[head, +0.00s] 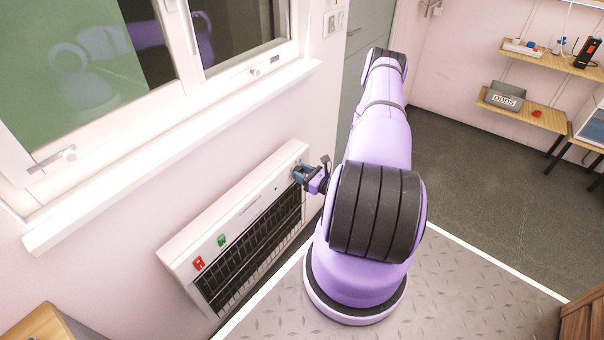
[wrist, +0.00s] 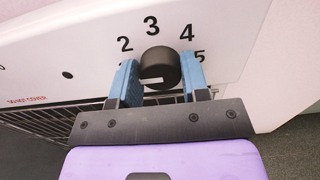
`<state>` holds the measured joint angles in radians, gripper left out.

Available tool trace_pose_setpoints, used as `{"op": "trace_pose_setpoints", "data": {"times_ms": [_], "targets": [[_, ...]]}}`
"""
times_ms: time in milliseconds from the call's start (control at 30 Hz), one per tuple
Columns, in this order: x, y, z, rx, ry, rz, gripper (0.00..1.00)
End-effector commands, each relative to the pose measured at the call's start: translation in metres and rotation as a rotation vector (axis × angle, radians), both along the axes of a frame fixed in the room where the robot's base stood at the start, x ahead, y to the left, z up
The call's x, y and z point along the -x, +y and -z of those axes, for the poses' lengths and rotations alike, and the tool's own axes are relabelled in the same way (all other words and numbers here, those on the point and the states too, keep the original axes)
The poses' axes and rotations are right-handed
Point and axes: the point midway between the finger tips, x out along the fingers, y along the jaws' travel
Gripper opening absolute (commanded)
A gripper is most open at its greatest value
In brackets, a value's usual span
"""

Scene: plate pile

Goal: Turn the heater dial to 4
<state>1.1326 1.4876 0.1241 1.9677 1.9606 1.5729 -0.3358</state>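The heater (head: 235,225) is a long white panel with a dark grille, low on the wall under the window. Its black round dial (wrist: 160,66) sits under printed numbers; 2, 3 and 4 are clear, 1 and 5 are partly hidden by my fingers. A white mark on the dial face points left, toward the 1 side and away from 4. My gripper (wrist: 160,84) has one blue finger on each side of the dial, and both look to be touching it. In the head view my gripper (head: 300,175) is at the heater's far right end.
A window sill (head: 170,150) juts out above the heater. The dark floor (head: 470,170) between is clear.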

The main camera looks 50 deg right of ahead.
Motion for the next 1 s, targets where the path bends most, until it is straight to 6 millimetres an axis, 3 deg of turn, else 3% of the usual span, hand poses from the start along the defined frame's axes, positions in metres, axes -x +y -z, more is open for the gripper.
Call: {"op": "trace_pose_setpoints", "data": {"times_ms": [100,467,1000], "targets": [[0.0001,0.0001,0.0,0.0,0.0,0.0,0.19],[0.0006,-0.0003,0.0001,-0.058,0.005,0.0,0.19],[0.0006,-0.0023,0.0007,-0.498,0.038,0.001,0.19]]}}
